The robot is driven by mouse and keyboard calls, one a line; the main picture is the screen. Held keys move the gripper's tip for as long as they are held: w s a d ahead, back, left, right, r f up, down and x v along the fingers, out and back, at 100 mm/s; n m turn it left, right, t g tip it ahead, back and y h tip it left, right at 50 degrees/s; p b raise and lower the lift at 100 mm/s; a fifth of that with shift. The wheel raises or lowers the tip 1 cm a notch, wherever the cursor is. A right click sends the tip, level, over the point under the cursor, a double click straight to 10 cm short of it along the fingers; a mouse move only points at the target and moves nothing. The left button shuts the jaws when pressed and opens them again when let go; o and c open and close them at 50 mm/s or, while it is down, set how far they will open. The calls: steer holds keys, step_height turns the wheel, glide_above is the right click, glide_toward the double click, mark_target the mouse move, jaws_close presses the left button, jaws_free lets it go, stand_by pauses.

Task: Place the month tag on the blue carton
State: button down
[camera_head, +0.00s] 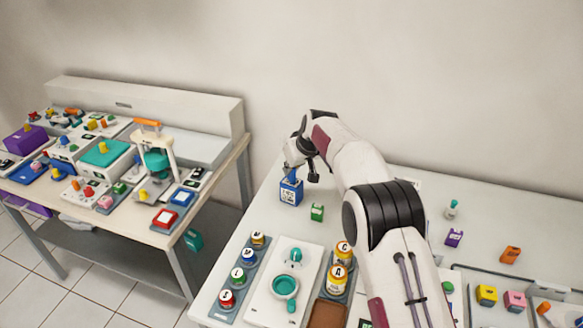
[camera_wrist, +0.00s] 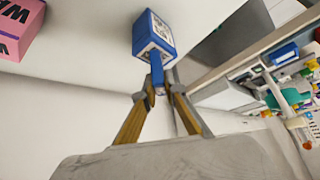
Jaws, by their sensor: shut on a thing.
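The blue carton (camera_head: 291,194) with a white printed label stands upright on the white table near its back left edge. It also shows at the top of the wrist view (camera_wrist: 153,36). My gripper (camera_head: 290,170) is right above the carton, pointing down. In the wrist view its fingertips (camera_wrist: 159,88) are shut on a narrow blue piece (camera_wrist: 157,73), which looks like the month tag. The blue piece reaches to the carton's top; I cannot tell whether it touches or rests there. Any marking on it is not readable.
Jars in a rack (camera_head: 229,298) and a white tray (camera_head: 262,300) with a teal cup lie in front. Purple (camera_head: 454,238) and orange (camera_head: 510,254) pieces lie right. A cluttered side table (camera_head: 195,240) stands left, across a gap.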

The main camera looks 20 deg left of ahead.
steer(key=c, duration=2.1)
jaws_free()
steer(key=shift+f, duration=0.1)
steer(key=shift+r, duration=0.25)
steer(key=shift+s+d+r, duration=0.25)
steer(key=shift+s+r, duration=0.05)
steer(key=shift+r, duration=0.25)
steer(key=v, duration=1)
steer(key=shift+r, duration=0.2)
steer(key=shift+s+d, duration=0.1)
steer(key=shift+d, duration=0.05)
